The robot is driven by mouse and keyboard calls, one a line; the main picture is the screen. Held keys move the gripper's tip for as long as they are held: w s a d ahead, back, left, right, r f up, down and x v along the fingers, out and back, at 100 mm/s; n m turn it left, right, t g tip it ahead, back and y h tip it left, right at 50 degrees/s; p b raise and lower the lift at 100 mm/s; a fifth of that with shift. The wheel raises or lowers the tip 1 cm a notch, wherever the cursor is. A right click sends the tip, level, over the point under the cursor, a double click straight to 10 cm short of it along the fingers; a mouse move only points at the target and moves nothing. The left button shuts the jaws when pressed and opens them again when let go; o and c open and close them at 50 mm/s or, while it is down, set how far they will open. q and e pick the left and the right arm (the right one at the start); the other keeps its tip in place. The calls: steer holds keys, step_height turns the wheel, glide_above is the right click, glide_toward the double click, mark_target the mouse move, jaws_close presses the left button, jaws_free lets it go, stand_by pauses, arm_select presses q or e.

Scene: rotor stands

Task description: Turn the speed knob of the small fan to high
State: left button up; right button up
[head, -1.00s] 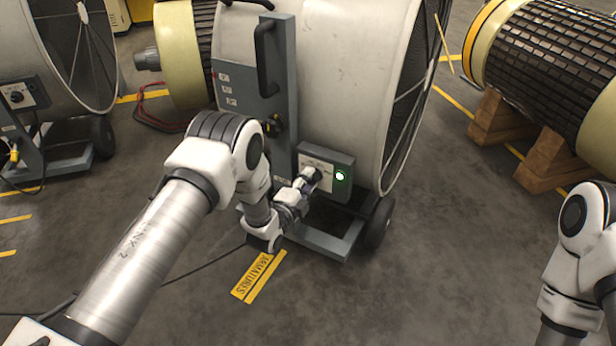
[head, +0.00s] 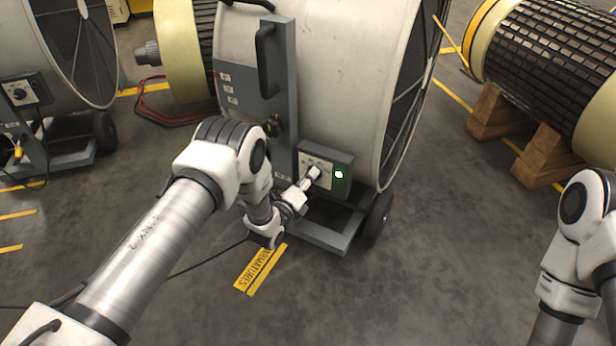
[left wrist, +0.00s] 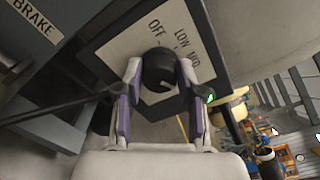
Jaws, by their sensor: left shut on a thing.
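The fan (head: 345,75) at the centre of the head view has a pale drum and a grey wheeled frame. Its control box (head: 343,186) carries a white label and a lit lamp (head: 338,174). My left gripper (head: 314,173) is at this box. In the left wrist view the black round knob (left wrist: 159,68) sits between the two fingers of my left gripper (left wrist: 160,73), which is shut on it. I cannot tell the knob's setting. My right gripper is out of view.
Another fan (head: 75,50) with its own control box stands at the left. A dark ribbed rotor (head: 540,65) rests on wooden blocks (head: 540,160) at the right. A black cable lies on the floor at left. The floor in front of the right wheel is clear.

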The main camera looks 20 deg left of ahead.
arm_select(q)
steer(key=shift+f, duration=0.1)
stand_by(0.4)
steer(key=o, duration=1.1)
steer(key=shift+o, duration=0.2)
steer(key=shift+s, duration=0.1)
steer(key=s+a, duration=0.2)
steer(key=s, duration=0.9)
steer(key=shift+s+a, duration=0.15)
steer(key=shift+s, duration=0.2)
